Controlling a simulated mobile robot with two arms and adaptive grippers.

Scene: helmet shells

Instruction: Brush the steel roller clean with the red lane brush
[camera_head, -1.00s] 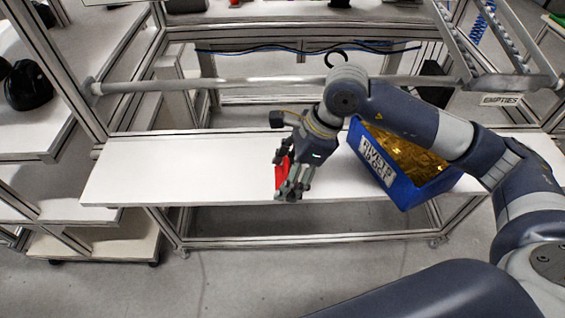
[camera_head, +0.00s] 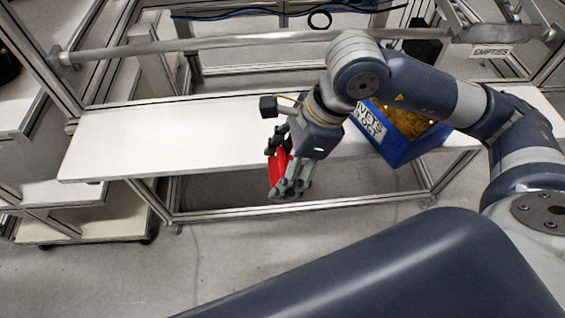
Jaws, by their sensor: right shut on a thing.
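The red lane brush (camera_head: 280,166) is in my right gripper (camera_head: 287,190), whose fingers are shut on it. Only part of its red body shows between the fingers; no bristles can be made out. The gripper points downward over the front edge of the white shelf board (camera_head: 180,136); its height above the board is hard to judge. A long grey metal bar (camera_head: 200,44) runs across the frame behind the gripper and may be the steel roller. The gripper is apart from it in the picture. My left gripper is out of view.
A blue bin (camera_head: 405,153) of gold-coloured pieces stands on the board, partly behind my right arm. A label reading EMPTIES (camera_head: 490,52) hangs at the upper right. The board left of the gripper is bare. Metal frame posts stand at the left.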

